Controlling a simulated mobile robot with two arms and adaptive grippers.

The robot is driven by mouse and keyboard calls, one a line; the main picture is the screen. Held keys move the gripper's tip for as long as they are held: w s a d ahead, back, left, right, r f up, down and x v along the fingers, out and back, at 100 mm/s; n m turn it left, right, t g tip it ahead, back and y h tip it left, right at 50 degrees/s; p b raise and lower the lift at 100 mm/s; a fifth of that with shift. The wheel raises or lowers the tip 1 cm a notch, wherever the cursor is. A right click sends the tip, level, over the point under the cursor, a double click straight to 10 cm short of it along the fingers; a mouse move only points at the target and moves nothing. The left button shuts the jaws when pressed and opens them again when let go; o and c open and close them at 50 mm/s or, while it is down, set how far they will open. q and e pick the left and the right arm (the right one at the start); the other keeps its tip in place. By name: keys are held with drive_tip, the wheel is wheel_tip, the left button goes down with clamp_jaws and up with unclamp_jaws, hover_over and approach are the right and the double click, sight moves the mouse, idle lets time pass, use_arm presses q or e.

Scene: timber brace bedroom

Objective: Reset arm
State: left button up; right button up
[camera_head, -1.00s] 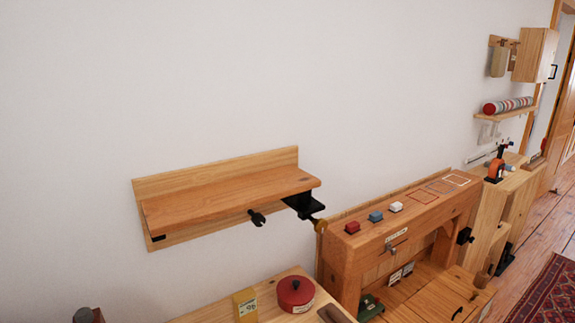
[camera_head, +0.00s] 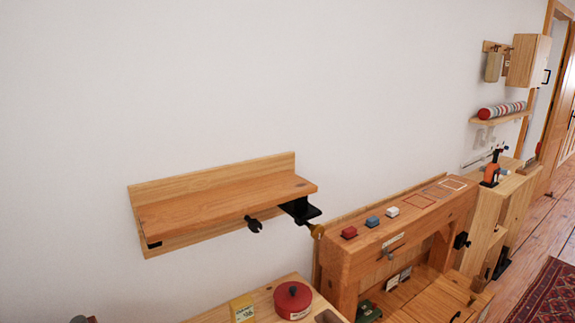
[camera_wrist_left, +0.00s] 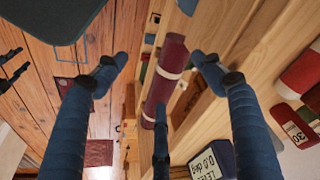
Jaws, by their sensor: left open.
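My left gripper (camera_wrist_left: 160,60) shows in the left wrist view with its dark blue, ribbed fingers spread apart. A dark red roll with cream bands (camera_wrist_left: 165,78) appears in the gap between the fingertips. I cannot tell how far beyond them it lies, and no finger is seen closed on it. A third dark finger (camera_wrist_left: 161,140) rises from the bottom middle. Neither gripper can be made out in the head view. My right gripper is in neither view.
A wooden wall shelf (camera_head: 225,200) has dark fittings at its right end. Below stand a red lidded pot (camera_head: 293,298), a yellow block (camera_head: 242,308) and a wooden workbench (camera_head: 400,225) with small coloured blocks. Open floor (camera_head: 535,215) and a rug (camera_head: 545,295) lie at right.

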use_arm(q)
drive_tip(key=s+f+g, duration=0.1)
drive_tip(key=s+f, duration=0.2)
drive_tip(key=f, duration=0.8)
drive_tip(key=s+f, duration=0.3)
drive_tip(key=f, duration=0.9)
drive_tip(key=s+a+f+g, duration=0.1)
drive_tip(key=s+a+f, duration=0.2)
drive_tip(key=s+f, duration=0.9)
drive_tip(key=s, duration=0.2)
drive_tip(key=shift+s, duration=0.3)
